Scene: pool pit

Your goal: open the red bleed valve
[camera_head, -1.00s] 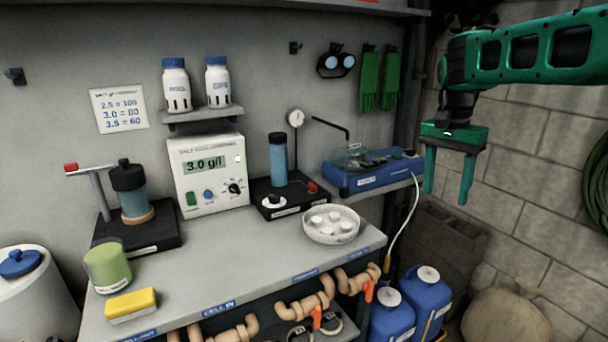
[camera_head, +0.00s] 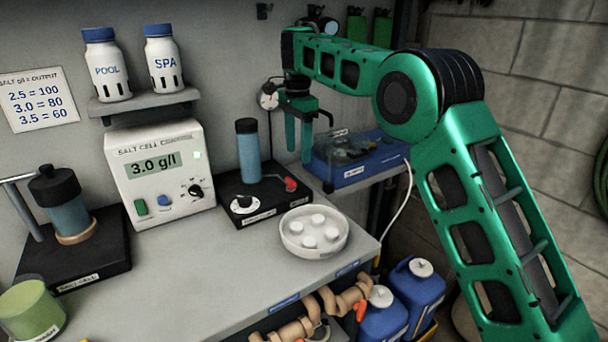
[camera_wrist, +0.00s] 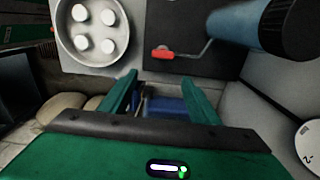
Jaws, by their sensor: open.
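The red bleed valve lever (camera_head: 290,184) sits at the right end of the black base (camera_head: 262,207), beside the blue cylinder (camera_head: 248,155). A thin metal rod joins it to the unit. In the wrist view the red lever (camera_wrist: 162,53) lies just beyond the fingertips, apart from them. My gripper (camera_head: 298,155) is open and empty, fingers pointing down, above the lever in the head view; its fingers also show in the wrist view (camera_wrist: 159,77).
A white dish (camera_head: 285,235) with several white tablets stands just in front. A blue case (camera_head: 360,170) is behind to the right. A salt cell controller (camera_head: 160,175) is to the left. A pressure gauge (camera_head: 268,97) is close by my gripper.

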